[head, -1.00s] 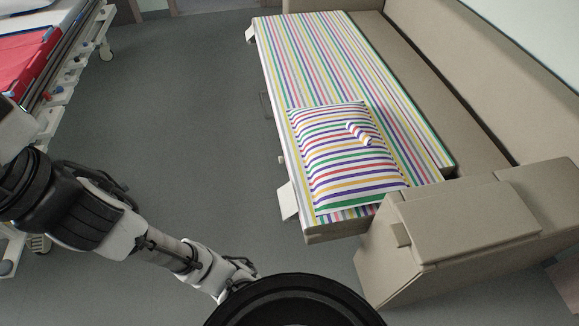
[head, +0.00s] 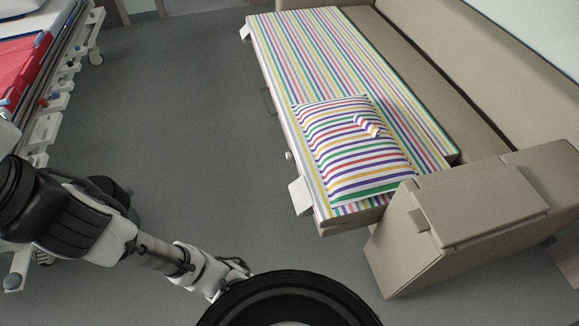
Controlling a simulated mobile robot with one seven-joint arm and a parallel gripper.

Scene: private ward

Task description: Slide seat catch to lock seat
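The seat (head: 300,45) is a long pulled-out cushion with coloured stripes, lying along the beige sofa (head: 470,110). A striped pillow (head: 350,150) lies on its near end. On the seat's left side I see a small pale knob (head: 289,155), a dark handle-like loop (head: 266,102) and a white plate (head: 300,196) low at the near corner. I cannot tell which of these is the seat catch. My gripper (head: 238,268) is low in the picture, apart from the seat, to the left of and below the white plate. Its fingers are small and partly hidden, so their opening is unclear.
The sofa's beige armrest block (head: 400,245) stands at the near right. A hospital bed with red bedding (head: 22,62) and side rails is at the left. Grey floor (head: 185,110) lies clear between bed and seat. Another white plate (head: 246,31) juts from the seat's far corner.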

